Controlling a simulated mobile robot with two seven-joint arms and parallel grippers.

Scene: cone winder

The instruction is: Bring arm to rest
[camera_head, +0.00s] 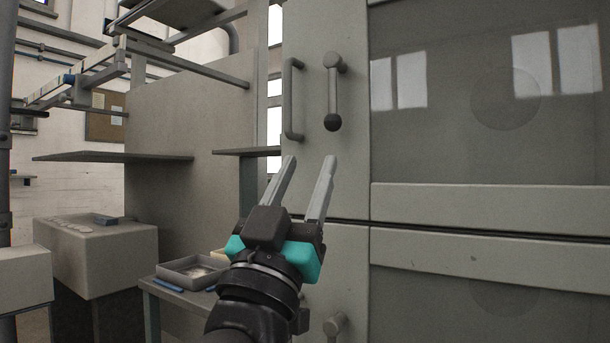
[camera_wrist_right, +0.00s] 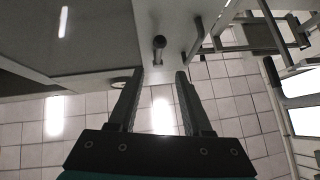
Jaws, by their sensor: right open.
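My right gripper (camera_head: 306,176) is raised in front of the grey machine front in the head view, with its two fingers apart and pointing up. Nothing is between the fingers. It also shows in the right wrist view (camera_wrist_right: 164,78), open and empty, with the tiled floor behind it. My left gripper is in neither view.
A grey machine door (camera_head: 480,197) with a window fills the right. A lever handle with a dark knob (camera_head: 332,122) and a bar handle (camera_head: 290,98) are above my gripper. A tray (camera_head: 190,273) stands on a low table at lower left. Shelves (camera_head: 110,157) jut out at left.

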